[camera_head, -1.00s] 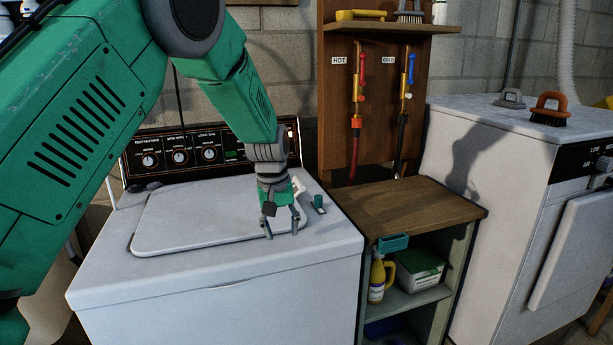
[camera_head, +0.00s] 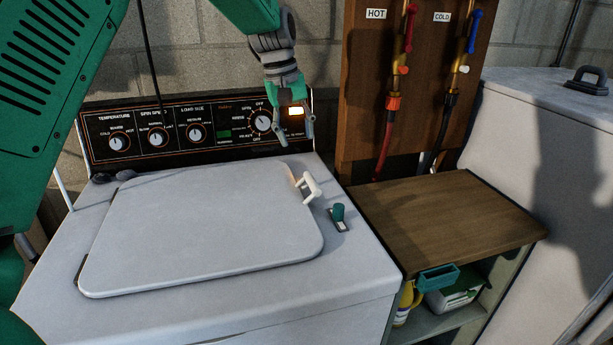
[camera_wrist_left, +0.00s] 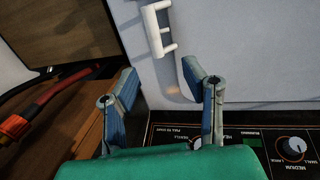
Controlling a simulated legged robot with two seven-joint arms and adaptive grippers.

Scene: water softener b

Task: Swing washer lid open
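The washer lid (camera_head: 205,230) is a pale rounded panel lying shut on top of the washer (camera_head: 345,265). A white handle (camera_head: 308,187) stands at its right edge, near the back; it also shows at the top of the left wrist view (camera_wrist_left: 158,30). My left gripper (camera_head: 297,142) hangs above the back of the washer, in front of the control panel's right end. Its two fingers are apart with nothing between them. In the left wrist view the fingers (camera_wrist_left: 165,88) point toward the lid's edge, short of the handle. My right gripper is out of view.
The control panel (camera_head: 195,128) with knobs rises behind the lid. A small teal-topped part (camera_head: 339,216) sits on the washer, right of the lid. A wooden-topped cabinet (camera_head: 445,220) stands to the right, below hot and cold hoses. A white appliance (camera_head: 545,150) stands farther right.

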